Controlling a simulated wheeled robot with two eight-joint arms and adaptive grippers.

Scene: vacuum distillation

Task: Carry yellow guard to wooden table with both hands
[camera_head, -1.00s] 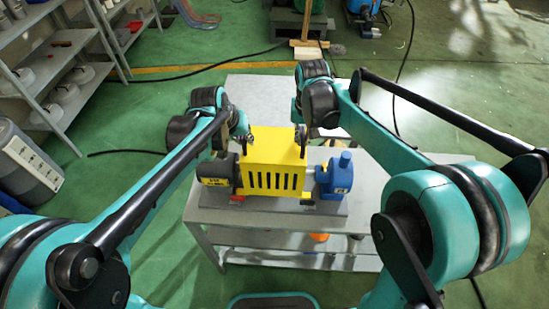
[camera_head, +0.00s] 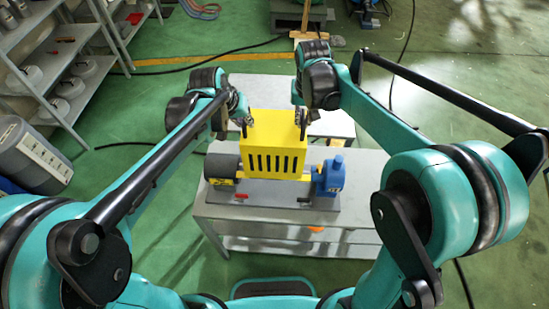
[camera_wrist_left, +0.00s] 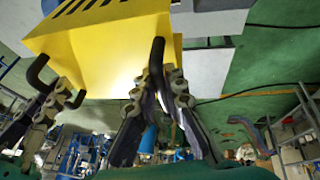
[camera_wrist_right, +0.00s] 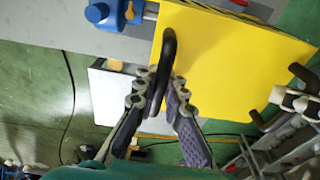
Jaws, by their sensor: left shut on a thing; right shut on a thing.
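The yellow guard (camera_head: 275,145) is a slotted box, held upright a little above the motor and blue pump set (camera_head: 330,178) in the head view. My left gripper (camera_head: 243,122) is shut on its left black handle; the left wrist view shows this handle (camera_wrist_left: 157,60) between the fingers. My right gripper (camera_head: 301,117) is shut on the other black handle (camera_wrist_right: 168,55), seen in the right wrist view. The guard hides part of the shaft between motor and pump. I cannot make out a wooden table in these views.
The pump set stands on a grey metal table (camera_head: 365,200). Another grey table (camera_head: 330,125) is just behind. Shelves (camera_head: 75,75) stand at left, with a grey container (camera_head: 30,160) beside them. A black cable crosses the green floor.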

